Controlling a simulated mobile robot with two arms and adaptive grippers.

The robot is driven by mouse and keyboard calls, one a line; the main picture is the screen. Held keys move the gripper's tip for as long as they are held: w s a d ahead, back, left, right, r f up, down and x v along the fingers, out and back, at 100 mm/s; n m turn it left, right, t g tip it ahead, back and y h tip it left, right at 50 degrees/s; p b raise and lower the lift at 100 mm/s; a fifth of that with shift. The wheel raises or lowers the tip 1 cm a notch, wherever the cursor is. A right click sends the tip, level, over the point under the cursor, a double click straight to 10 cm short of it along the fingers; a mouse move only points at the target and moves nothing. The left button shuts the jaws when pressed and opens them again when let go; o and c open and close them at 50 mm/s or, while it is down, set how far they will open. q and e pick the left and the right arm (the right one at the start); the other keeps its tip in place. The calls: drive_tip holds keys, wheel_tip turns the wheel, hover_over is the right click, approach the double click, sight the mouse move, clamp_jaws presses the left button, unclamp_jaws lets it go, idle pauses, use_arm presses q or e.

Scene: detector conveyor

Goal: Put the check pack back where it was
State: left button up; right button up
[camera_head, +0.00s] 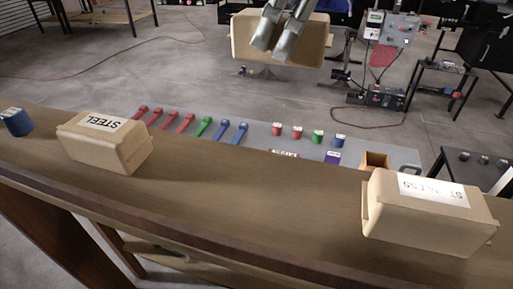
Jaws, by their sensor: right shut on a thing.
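My right gripper (264,45) reaches down from the top edge and is shut on a tan pack (313,40), with its fingers in front of the pack. The pack shows beyond the conveyor, with no label in view; I cannot tell if it is the check pack. On the brown conveyor (250,200), a tan pack marked STEEL (95,145) sits at the left. A larger tan pack with a partly readable label, likely STAINLESS (420,220), sits at the right. My left gripper is not in view.
A grey panel (255,133) behind the conveyor bears red, green and blue pieces. A small open tan box (376,160) is at its right. A blue object (16,122) sits at the belt's left end. The belt between the two packs is clear. A stand with equipment (385,40) is behind.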

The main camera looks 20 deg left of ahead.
drive_tip(key=shift+w, duration=0.15)
drive_tip(key=s+f, duration=0.2)
drive_tip(key=s, duration=0.2)
drive_tip(key=s+f+p, duration=0.1)
drive_tip(key=s+f, duration=0.2)
drive_tip(key=s, duration=0.2)
drive_tip(key=s+a+f+p, duration=0.1)
drive_tip(key=s+f, duration=0.1)
drive_tip(key=s, duration=0.2)
drive_tip(key=shift+s+a+f, duration=0.1)
drive_tip(key=shift+s+f, duration=0.15)
drive_tip(key=shift+f, duration=0.15)
drive_tip(key=shift+s+f, duration=0.45)
drive_tip(key=shift+f, duration=0.25)
drive_tip(key=shift+s+f+p, duration=0.2)
drive_tip(key=shift+f+p, duration=0.25)
drive_tip(key=shift+f, duration=1.2)
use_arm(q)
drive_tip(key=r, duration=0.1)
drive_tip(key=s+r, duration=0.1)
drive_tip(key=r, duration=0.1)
use_arm(e)
drive_tip(key=shift+w, duration=0.1)
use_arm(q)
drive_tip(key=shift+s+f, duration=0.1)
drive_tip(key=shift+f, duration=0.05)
use_arm(e)
drive_tip(key=shift+f, duration=0.1)
